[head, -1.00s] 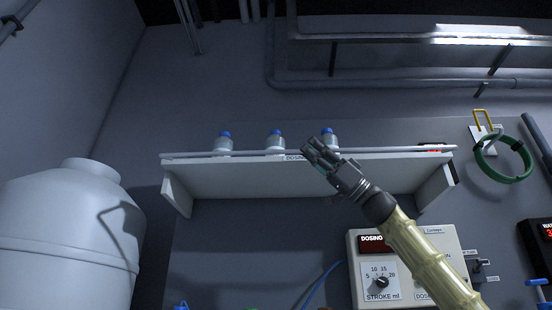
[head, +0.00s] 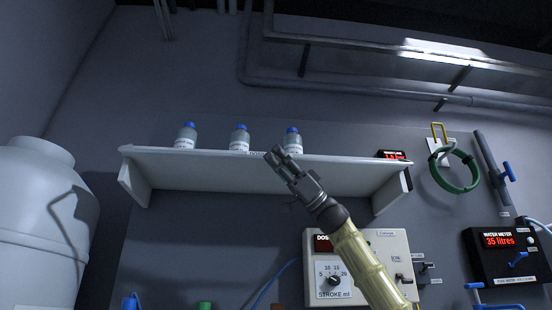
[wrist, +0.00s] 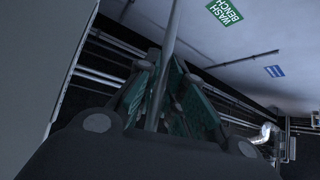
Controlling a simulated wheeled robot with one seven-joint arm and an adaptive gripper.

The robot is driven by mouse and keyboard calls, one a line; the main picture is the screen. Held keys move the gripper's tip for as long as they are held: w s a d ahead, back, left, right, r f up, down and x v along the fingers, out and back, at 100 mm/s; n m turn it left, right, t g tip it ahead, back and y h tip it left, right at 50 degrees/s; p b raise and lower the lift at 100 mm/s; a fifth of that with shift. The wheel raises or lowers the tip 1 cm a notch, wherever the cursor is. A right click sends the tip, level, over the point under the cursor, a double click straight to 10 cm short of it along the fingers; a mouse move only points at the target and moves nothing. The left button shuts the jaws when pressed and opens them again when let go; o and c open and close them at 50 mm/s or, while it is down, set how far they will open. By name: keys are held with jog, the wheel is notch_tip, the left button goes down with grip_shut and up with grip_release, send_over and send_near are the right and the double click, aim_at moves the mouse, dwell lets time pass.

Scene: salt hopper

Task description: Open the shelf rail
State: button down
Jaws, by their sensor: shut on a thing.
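The white shelf (head: 230,172) is on the back wall, with three blue-capped bottles (head: 186,137) standing upright on it. The shelf rail (wrist: 169,45) shows in the wrist view as a thin grey rod running between my fingers. In the head view I cannot clearly separate the rail from the shelf's front edge; the bottles show above that edge. My gripper (head: 276,155) is at the shelf front, below the right bottle, shut on the rail. Its fingers (wrist: 158,98) also show in the wrist view, on both sides of the rod. My arm hides part of the shelf front.
A dosing control box (head: 365,245) is below the shelf, behind my arm. A green hose ring (head: 457,187) and a water meter (head: 500,255) are to the right. A large white tank (head: 40,220) stands at the left. Pipes run above the shelf.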

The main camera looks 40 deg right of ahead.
jog(key=c, duration=1.5)
grip_release()
jog(key=v, duration=1.2)
jog(key=shift+d+f, duration=0.1)
jog(key=shift+d, duration=0.25)
jog(key=shift+a, duration=0.35)
